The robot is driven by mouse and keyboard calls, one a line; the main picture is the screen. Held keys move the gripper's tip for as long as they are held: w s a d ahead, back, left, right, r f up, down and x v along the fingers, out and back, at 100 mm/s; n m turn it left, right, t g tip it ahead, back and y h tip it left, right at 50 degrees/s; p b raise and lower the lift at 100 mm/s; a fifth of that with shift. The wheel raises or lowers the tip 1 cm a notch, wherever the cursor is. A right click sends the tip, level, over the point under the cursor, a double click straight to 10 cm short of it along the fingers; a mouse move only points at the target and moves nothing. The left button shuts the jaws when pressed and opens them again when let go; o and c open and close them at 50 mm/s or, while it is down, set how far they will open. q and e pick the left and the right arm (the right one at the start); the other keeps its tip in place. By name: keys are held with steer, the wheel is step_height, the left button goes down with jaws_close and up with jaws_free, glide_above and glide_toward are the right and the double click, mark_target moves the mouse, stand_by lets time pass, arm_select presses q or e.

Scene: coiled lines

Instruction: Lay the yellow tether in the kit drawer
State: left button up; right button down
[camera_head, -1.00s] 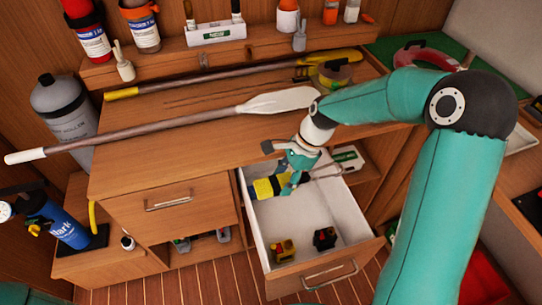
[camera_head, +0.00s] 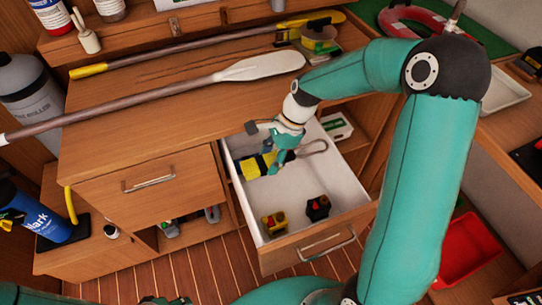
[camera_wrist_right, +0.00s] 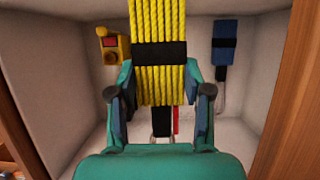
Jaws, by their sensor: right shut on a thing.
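The yellow tether (camera_head: 250,167) is a coiled yellow line with a black band. My right gripper (camera_head: 281,158) is shut on it, over the back left part of the open white-lined kit drawer (camera_head: 345,187). In the right wrist view the coil (camera_wrist_right: 146,88) stands between the fingers of my right gripper (camera_wrist_right: 160,95), with the drawer walls around it. A metal loop (camera_head: 313,147) shows to the right of the gripper. I cannot tell whether the tether touches the drawer floor. A dark and teal part, perhaps my left gripper (camera_head: 165,300), barely shows at the bottom edge.
In the front of the drawer sit a yellow device (camera_head: 274,223) and a black, red and yellow one (camera_head: 317,207). The right wrist view shows a blue item (camera_wrist_right: 225,42) in the drawer. A white-bladed paddle (camera_head: 262,67) lies on the counter above. The drawer's middle floor is clear.

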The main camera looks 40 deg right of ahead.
step_height(320, 180, down, 15)
steer(key=b, duration=1.2)
steer(key=shift+r+b, duration=0.2)
steer(key=shift+b, duration=0.1)
steer(key=shift+f+b, duration=1.3)
steer(key=shift+f, duration=1)
steer(key=shift+c, duration=2)
jaws_free()
steer(key=shift+s, duration=0.1)
steer(key=w+v, duration=0.1)
steer(key=v, duration=1)
steer(key=shift+s+d+r, duration=0.2)
steer(key=shift+s+r, duration=0.2)
steer(key=shift+s, duration=0.1)
